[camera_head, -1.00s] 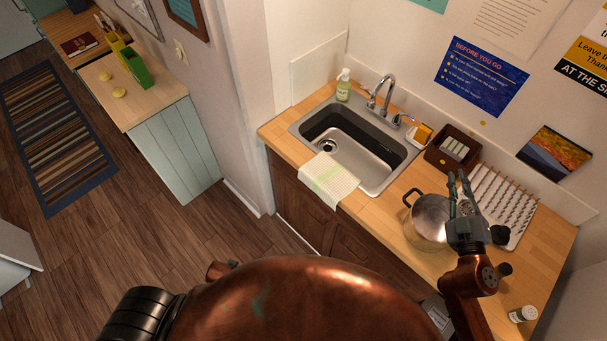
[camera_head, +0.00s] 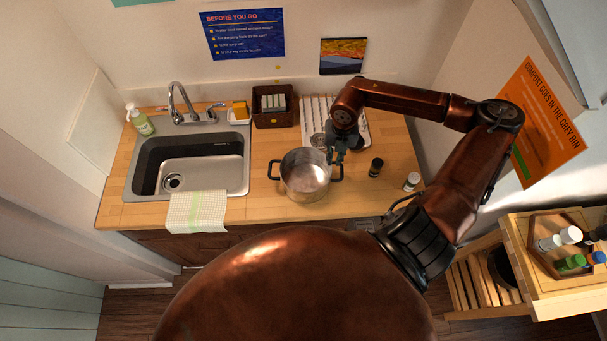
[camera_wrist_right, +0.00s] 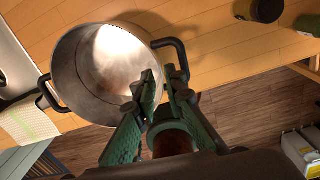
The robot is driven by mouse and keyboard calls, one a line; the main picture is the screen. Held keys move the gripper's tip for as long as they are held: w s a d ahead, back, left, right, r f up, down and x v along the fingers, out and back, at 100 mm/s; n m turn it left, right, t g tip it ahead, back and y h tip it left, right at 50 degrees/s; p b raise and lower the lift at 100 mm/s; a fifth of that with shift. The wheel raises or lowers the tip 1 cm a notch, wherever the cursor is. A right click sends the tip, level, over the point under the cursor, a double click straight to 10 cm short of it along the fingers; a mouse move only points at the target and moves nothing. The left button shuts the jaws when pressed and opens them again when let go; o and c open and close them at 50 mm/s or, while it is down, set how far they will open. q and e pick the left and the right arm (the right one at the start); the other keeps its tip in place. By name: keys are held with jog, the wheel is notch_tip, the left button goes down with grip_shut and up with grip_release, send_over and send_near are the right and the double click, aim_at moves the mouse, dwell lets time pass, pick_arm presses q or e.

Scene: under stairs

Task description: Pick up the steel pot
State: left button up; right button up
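The steel pot (camera_head: 305,176) stands upright and empty-looking on the wooden counter, right of the sink, with a dark loop handle on each side. It also shows in the right wrist view (camera_wrist_right: 95,75). My right gripper (camera_head: 337,155) is at the pot's right handle; in the wrist view its two green fingers (camera_wrist_right: 162,80) stand apart, with the tips over the rim beside that handle (camera_wrist_right: 178,55). The fingers partly hide the lower end of the handle, and I see no firm grip on it. My left gripper is out of view.
The sink (camera_head: 190,165) with a draped towel (camera_head: 196,211) lies left of the pot. A drying rack (camera_head: 360,130) and brown basket (camera_head: 273,106) stand behind. A dark jar (camera_head: 376,167) and white bottle (camera_head: 412,181) stand to the right. A wooden cart (camera_head: 560,290) is at lower right.

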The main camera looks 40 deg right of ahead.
jog(key=f, duration=0.2)
jog(key=f+p, duration=0.1)
jog(key=f, duration=0.2)
jog(key=shift+a+f+p, duration=0.2)
jog(key=shift+f+p, duration=0.1)
jog(key=shift+f, duration=0.05)
jog(key=f, duration=0.1)
jog(key=f+p, duration=0.2)
jog(key=f, duration=0.1)
jog(key=shift+a, duration=0.25)
jog(key=shift+f, duration=0.6)
jog(key=shift+c, duration=0.5)
grip_shut()
jog(key=shift+r, duration=0.1)
